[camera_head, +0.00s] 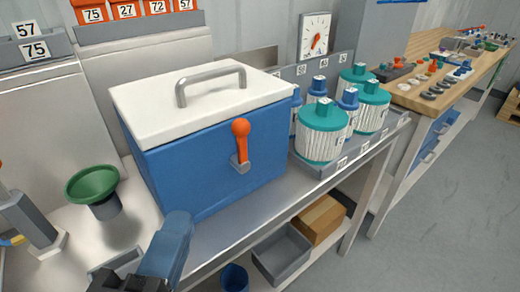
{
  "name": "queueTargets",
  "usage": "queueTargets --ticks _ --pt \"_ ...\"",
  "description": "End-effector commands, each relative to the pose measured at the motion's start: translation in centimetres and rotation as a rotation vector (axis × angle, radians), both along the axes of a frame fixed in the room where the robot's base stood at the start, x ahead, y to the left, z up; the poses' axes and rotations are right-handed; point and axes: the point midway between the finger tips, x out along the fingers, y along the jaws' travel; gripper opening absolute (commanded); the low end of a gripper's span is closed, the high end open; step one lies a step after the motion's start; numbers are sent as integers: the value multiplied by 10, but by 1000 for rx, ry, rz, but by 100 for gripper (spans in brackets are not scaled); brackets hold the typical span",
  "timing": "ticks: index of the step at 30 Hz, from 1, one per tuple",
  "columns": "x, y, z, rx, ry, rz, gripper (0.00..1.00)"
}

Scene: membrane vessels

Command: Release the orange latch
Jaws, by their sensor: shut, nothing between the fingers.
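The orange latch (241,142) is on the front face of a blue box (210,160) with a white lid (200,98). Its rounded knob is at the top, near the lid's front edge, and its narrow stem runs down to a small grey mount. The lid lies flat on the box and has a grey handle (210,78). My gripper (177,222) is low in front of the box, below and left of the latch and apart from it in the picture. It looks shut and empty. The picture's bottom edge cuts off part of it.
A green funnel-topped vessel (92,184) stands left of the box. Several teal-capped white vessels (322,140) stand in a grey tray right of it. A grey bin (282,254) and cardboard box (320,218) sit on the lower shelf.

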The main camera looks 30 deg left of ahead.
Motion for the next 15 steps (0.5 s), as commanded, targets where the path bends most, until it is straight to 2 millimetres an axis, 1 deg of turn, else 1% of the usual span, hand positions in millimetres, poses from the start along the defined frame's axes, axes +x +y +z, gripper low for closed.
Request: queueTargets --ticks 3,12,15 --pt "-3 3 5 -3 -9 -3 0" --pt "-2 3 5 -4 -9 -4 0" --pt "1 4 5 -4 -9 -4 0"
